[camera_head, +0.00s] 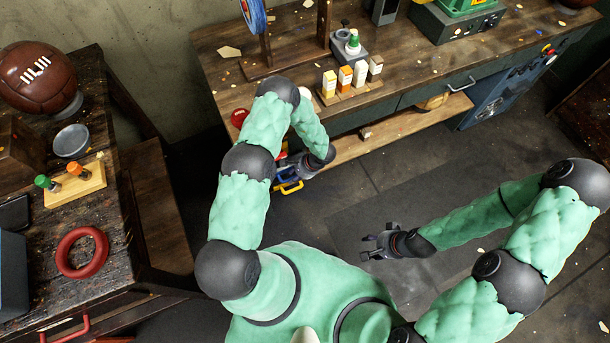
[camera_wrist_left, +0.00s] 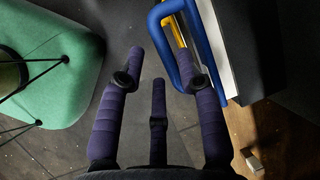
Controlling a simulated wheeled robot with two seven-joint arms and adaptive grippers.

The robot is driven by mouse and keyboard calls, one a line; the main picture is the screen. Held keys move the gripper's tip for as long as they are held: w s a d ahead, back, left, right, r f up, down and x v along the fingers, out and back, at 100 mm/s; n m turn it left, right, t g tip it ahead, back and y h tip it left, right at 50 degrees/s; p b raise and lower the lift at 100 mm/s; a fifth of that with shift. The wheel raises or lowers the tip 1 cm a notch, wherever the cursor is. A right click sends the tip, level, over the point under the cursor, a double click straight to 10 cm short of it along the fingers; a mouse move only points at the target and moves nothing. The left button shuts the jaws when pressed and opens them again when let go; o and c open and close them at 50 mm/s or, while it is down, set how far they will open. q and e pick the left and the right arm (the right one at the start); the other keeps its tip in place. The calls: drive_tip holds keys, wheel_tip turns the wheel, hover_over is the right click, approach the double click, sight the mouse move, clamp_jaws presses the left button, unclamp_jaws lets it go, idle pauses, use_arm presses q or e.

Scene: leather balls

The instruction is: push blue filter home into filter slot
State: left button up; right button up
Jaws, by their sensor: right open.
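My left gripper (camera_head: 290,172) is low at the front of the wooden workbench, partly hidden by its own arm. In the head view, blue and yellow handles (camera_head: 289,187) show beside the gripper. The filter's body and the slot cannot be made out. My right gripper (camera_head: 376,245) is open and empty above the floor.
A side table at left carries a leather ball (camera_head: 36,77), a red ring (camera_head: 82,252) and a peg board (camera_head: 75,186). The floor around my right gripper is clear.

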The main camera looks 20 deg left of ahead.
use_arm(q)
drive_tip(key=shift+b+x, duration=0.35)
drive_tip(key=shift+x, duration=1.15)
drive_tip(key=shift+w, duration=0.1)
clamp_jaws()
drive_tip(key=shift+d, duration=0.1)
drive_tip(key=s+d+p, duration=0.2)
drive_tip(key=s+d, duration=0.3)
drive_tip(key=d, duration=0.1)
drive_tip(key=shift+s+d, duration=0.25)
drive_tip(key=shift+s, duration=0.1)
idle(0.9)
drive_tip(key=shift+d, duration=0.1)
